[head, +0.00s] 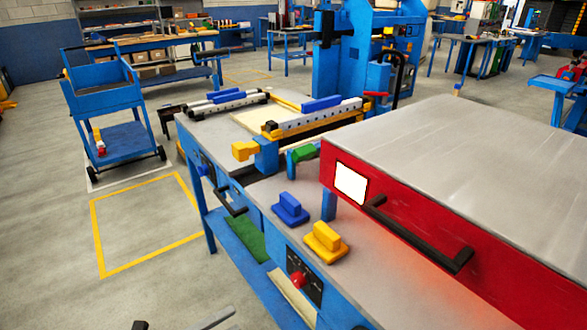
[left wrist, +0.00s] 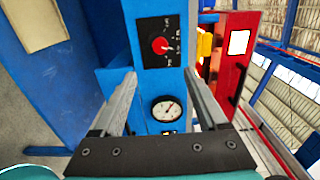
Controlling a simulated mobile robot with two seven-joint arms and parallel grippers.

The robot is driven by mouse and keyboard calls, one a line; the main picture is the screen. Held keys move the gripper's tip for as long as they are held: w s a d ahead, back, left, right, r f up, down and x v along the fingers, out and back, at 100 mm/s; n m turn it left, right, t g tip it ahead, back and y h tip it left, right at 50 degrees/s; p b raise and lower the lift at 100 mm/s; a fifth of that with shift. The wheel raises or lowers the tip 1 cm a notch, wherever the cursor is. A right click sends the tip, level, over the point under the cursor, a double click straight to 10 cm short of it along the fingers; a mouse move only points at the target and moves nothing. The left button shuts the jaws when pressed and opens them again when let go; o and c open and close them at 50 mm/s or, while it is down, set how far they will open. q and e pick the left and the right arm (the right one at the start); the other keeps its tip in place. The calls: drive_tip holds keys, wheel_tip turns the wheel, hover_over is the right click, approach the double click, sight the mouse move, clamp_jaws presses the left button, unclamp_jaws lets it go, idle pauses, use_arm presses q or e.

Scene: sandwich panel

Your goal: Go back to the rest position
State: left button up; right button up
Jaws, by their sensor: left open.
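My left gripper (head: 183,319) shows only in part at the bottom edge of the head view, left of the blue workbench and above the floor. In the left wrist view my left gripper (left wrist: 160,78) has its two fingers wide apart with nothing between them. Between and beyond the fingers is a blue panel with a red knob (left wrist: 160,45) and a round gauge (left wrist: 166,109). The red knob also shows in the head view (head: 299,280) on the bench front. My right gripper is in neither view.
A red press (head: 490,250) with a black handle (head: 415,240) covers the right of the bench. A blue block (head: 290,209) and a yellow block (head: 325,242) sit on the bench top (head: 375,270). A blue cart (head: 115,140) stands left. Floor with a yellow outline (head: 97,235) is clear.

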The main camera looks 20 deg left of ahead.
use_arm(q)
drive_tip(key=s+a+f+n+g+y+p, duration=0.2)
drive_tip(key=s+f+n+y+p, duration=0.1)
drive_tip(key=f+n+y+p, duration=0.3)
drive_tip(key=s+a+f+n+g+y+p, duration=0.2)
drive_tip(key=s+a+f+n+y+p, duration=0.15)
drive_tip(key=f+n, duration=0.5)
drive_tip(key=s+d+f+n+g+p, duration=0.2)
drive_tip(key=s+d+n+g, duration=0.1)
drive_tip(key=s, duration=0.4)
drive_tip(key=s+d+f+n+g+y+p, duration=0.1)
drive_tip(key=s+d+f+n+g+p, duration=0.1)
drive_tip(key=s, duration=0.5)
drive_tip(key=s+d+f+n+g+p, duration=0.2)
drive_tip(key=s+d+n+g, duration=0.1)
drive_tip(key=s, duration=0.4)
drive_tip(key=shift+s+d+n+g+p, duration=0.15)
drive_tip(key=shift+d+n+g+p, duration=0.25)
drive_tip(key=shift+g, duration=0.2)
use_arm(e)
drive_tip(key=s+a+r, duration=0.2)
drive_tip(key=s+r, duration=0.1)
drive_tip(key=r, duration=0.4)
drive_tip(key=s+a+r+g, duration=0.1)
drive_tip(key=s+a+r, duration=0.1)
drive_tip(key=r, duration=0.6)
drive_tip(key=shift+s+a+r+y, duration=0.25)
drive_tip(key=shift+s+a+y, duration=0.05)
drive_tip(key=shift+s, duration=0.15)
